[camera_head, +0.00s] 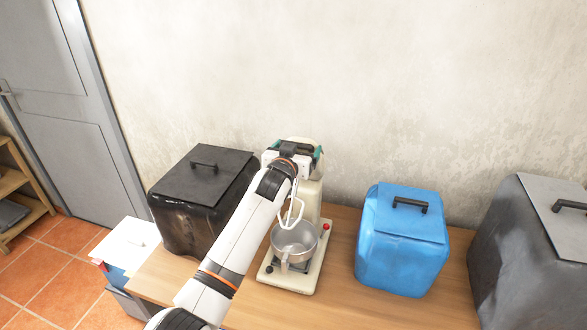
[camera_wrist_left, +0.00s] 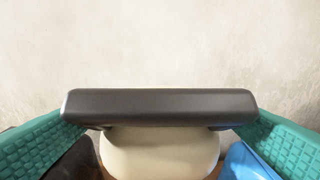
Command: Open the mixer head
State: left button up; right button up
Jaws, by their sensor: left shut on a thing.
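The cream stand mixer (camera_head: 310,195) stands on the wooden table against the wall. Its head is tilted up, and the pale beater (camera_head: 292,213) hangs at a slant above the metal bowl (camera_head: 294,243). The bowl sits on the mixer base. My left gripper (camera_head: 295,150) is at the top of the mixer head, which it partly hides. In the left wrist view, its teal fingers are shut on the ends of a dark handle bar (camera_wrist_left: 160,106), with the cream head (camera_wrist_left: 160,150) below it. My right gripper is not in view.
A black lidded box (camera_head: 205,165) stands left of the mixer. A blue box (camera_head: 400,255) and a dark grey box (camera_head: 510,250) stand to the right. Bare table (camera_head: 340,295) shows between the mixer and the blue box. The wall (camera_head: 400,90) is close behind.

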pick_arm(q)
jog(key=shift+w+d+r, duration=0.2)
jog(key=shift+w+r, duration=0.25)
jog(key=shift+r, duration=0.25)
jog(key=shift+w+f, duration=0.1)
jog(key=shift+w, duration=0.05)
jog(key=o, duration=1.1)
jog(key=shift+f, duration=0.15)
jog(key=shift+s+a+f, duration=0.1)
jog(key=shift+s+a, duration=0.1)
jog(key=shift+s, duration=0.5)
jog(key=b+v, duration=0.2)
jog(key=v, duration=0.8)
jog(key=shift+s+a+r, duration=0.1)
jog(key=shift+s+r, duration=0.1)
jog(key=shift+s, duration=0.15)
